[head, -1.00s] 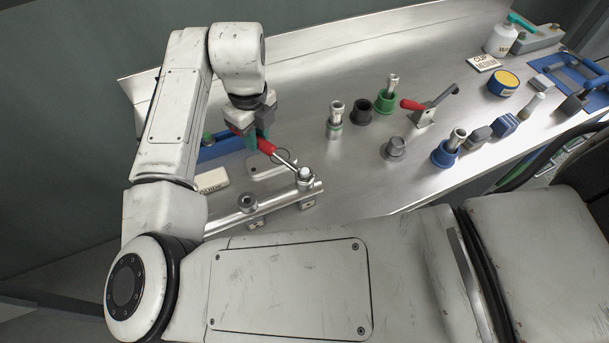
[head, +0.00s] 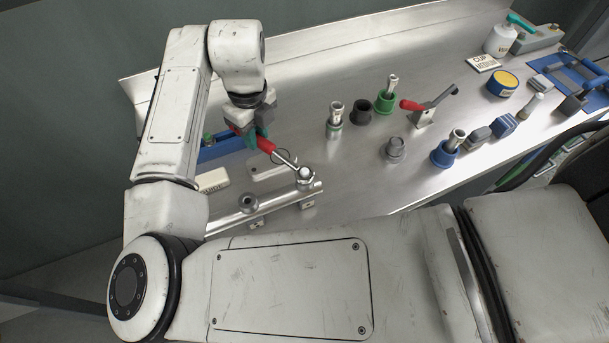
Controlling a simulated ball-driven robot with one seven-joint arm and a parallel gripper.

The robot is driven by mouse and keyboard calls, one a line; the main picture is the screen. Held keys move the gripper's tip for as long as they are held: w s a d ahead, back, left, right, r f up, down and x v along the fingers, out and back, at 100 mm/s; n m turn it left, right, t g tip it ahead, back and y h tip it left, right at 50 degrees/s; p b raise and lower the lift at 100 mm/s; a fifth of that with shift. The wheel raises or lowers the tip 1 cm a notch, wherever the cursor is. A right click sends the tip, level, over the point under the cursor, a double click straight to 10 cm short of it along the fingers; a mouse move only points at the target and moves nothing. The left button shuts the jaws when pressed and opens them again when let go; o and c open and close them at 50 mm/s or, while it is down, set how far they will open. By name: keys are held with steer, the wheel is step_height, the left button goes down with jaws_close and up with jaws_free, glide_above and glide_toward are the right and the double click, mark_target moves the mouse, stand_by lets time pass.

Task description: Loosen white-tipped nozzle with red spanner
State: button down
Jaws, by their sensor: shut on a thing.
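The red-handled spanner (head: 267,147) is in my gripper (head: 256,137), which is shut on its handle. The spanner's steel shaft slopes down to the right. Its head meets the white-tipped nozzle (head: 305,174), which stands on the right end of a metal pipe bar. The head seems to be at the nozzle's hex, but I cannot tell how fully it is seated around it. The fingertips are partly hidden by the gripper's own body.
The metal pipe bar (head: 277,206) has a second fitting (head: 248,203) at its left. Nozzles stand in a green holder (head: 384,103) and a blue holder (head: 443,157). A blue tray (head: 222,148) lies behind my arm.

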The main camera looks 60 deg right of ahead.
steer(key=shift+r+p, duration=0.6)
steer(key=shift+r, duration=0.25)
stand_by(1.1)
steer(key=shift+r, duration=0.35)
steer(key=shift+r+p, duration=1)
steer(key=shift+r, duration=0.1)
steer(key=shift+r+p, duration=1.15)
steer(key=shift+r, duration=0.8)
steer(key=shift+w+d+r, duration=0.1)
steer(key=shift+w+r, duration=0.4)
steer(key=shift+w, duration=0.35)
steer(key=shift+w+d+r, duration=0.1)
steer(key=shift+w+r, duration=0.35)
steer(key=shift+w, duration=0.35)
steer(key=shift+w+r, duration=0.5)
steer(key=shift+w, duration=0.35)
